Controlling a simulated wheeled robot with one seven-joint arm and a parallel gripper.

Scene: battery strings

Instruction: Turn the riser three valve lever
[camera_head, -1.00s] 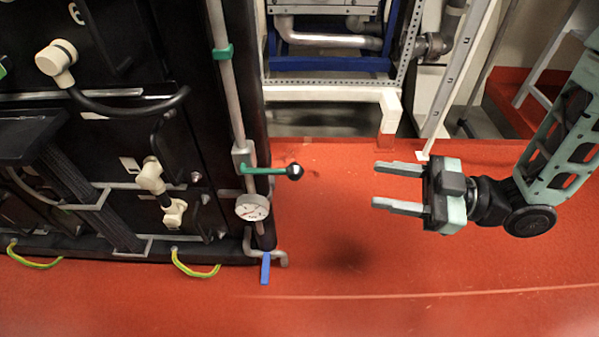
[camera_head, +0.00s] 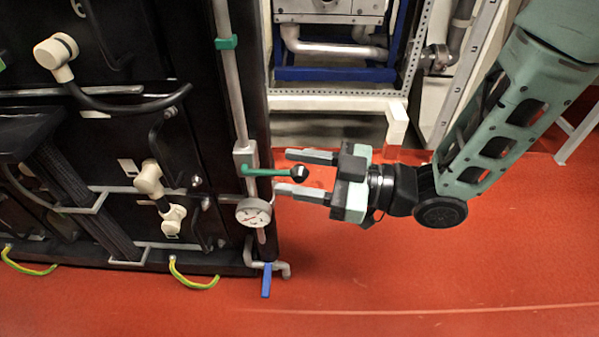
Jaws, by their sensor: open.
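My gripper (camera_head: 292,173) is open and comes from the right. Its two fingers point left, one above and one below the knob in the picture. No riser number is readable.
A round gauge (camera_head: 253,212) sits below the valve, close to the lower finger. A blue handle (camera_head: 266,280) is at the pipe's foot. The black battery cabinet (camera_head: 120,160) with cables fills the left. A white frame (camera_head: 340,103) stands behind. Red floor (camera_head: 420,280) is clear at lower right.

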